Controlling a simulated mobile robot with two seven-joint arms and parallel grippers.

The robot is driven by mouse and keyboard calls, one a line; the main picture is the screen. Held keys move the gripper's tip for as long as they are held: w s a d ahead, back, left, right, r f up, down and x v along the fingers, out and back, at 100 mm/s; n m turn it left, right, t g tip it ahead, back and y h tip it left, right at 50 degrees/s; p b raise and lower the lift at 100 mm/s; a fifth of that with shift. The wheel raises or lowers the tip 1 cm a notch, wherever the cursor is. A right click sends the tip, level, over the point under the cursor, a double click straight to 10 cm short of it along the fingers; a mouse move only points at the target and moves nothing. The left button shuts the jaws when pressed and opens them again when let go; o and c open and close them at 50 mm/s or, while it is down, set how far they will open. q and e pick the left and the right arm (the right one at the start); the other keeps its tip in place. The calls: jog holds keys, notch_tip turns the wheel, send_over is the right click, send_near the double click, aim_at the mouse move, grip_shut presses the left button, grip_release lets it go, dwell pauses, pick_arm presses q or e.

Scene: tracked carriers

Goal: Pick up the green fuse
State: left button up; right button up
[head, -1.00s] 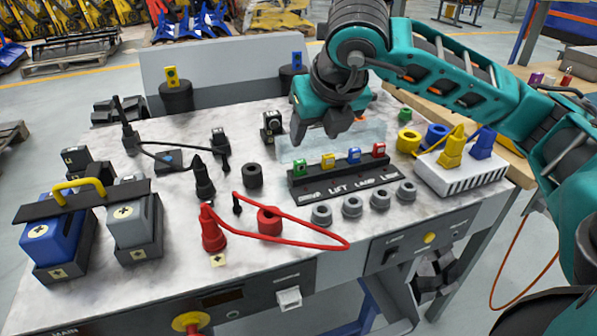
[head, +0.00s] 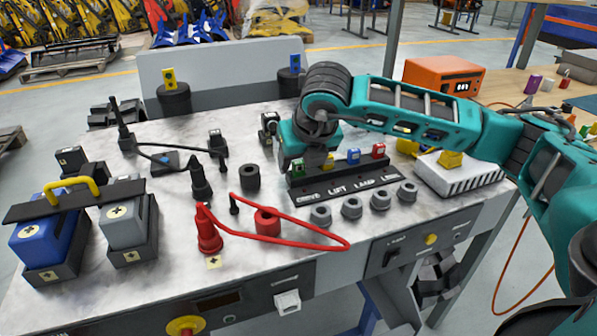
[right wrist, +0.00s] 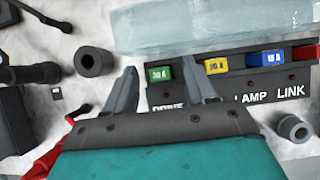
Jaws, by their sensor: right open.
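The green fuse (head: 298,169) stands in the leftmost place of a black fuse block (head: 350,184), above the label DRIVE, and is partly hidden by my right gripper in the head view. In the right wrist view the green fuse (right wrist: 160,73) shows between the two fingertips, beyond them. My right gripper (head: 299,158) is open and empty, pointing down above the left end of the block. Its fingers also show in the right wrist view (right wrist: 161,69). I cannot tell whether they touch the fuse. My left gripper is not in view.
Yellow, blue (head: 353,156) and red (head: 378,151) fuses stand in the same block. A clear panel (right wrist: 200,28) lies behind it. Grey round sockets (head: 352,207) stand in front. A black ring (head: 250,177) and a red cable (head: 300,239) lie to the left.

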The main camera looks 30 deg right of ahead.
jog(key=shift+c, duration=0.3)
grip_shut()
